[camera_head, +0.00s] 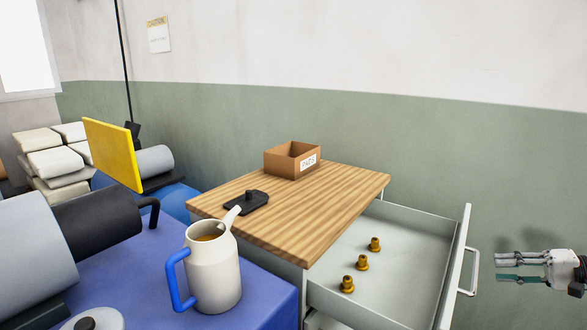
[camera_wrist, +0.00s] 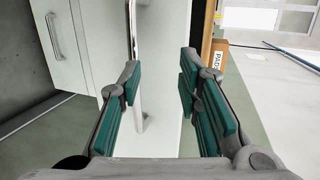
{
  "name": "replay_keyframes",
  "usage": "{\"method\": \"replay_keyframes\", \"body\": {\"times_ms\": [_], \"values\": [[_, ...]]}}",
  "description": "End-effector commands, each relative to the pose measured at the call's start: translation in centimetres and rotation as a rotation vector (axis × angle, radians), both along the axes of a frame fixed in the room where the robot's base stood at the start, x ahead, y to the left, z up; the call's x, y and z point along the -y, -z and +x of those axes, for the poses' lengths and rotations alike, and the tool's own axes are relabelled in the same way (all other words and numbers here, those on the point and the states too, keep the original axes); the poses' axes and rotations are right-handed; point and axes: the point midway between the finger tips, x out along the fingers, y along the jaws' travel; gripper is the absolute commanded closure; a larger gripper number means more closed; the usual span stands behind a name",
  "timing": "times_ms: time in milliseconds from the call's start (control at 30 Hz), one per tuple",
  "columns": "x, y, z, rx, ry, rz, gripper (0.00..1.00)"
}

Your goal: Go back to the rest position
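My gripper (camera_head: 499,267) is at the right edge of the head view, to the right of the open drawer (camera_head: 386,262) and a little apart from its handle (camera_head: 470,272). Its two fingers are spread and empty. In the wrist view the teal-padded fingers of my gripper (camera_wrist: 158,75) stand apart, with a pale panel and a bar handle (camera_wrist: 134,35) beyond them, the bar nearer the left finger. Three brass nozzles (camera_head: 361,262) stand upright in the drawer. The rest of my arm is cut off by the picture edge.
The wooden cabinet top (camera_head: 322,205) holds a brown open box (camera_head: 282,163) and a black plate with a knob (camera_head: 247,202). A white jug (camera_head: 216,275) with a blue handle stands on the blue surface (camera_head: 125,268) to the left. The wall is behind.

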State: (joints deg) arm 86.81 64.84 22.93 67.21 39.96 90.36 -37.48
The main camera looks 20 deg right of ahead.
Motion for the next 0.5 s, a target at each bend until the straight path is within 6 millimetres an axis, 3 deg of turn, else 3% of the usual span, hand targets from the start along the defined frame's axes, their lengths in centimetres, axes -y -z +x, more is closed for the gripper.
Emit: {"method": "replay_keyframes", "body": {"times_ms": [33, 200, 333, 500], "values": [[-2.1, -2.1, 1.6, -0.043, -0.054, -0.034, 0.69], [-9.1, -7.0, 5.1, -0.199, -0.199, -0.149, 0.69], [-14.6, -10.5, 6.4, -0.301, -0.289, -0.254, 0.69], [-21.7, -14.8, 6.5, -0.403, -0.381, -0.409, 0.69]]}}
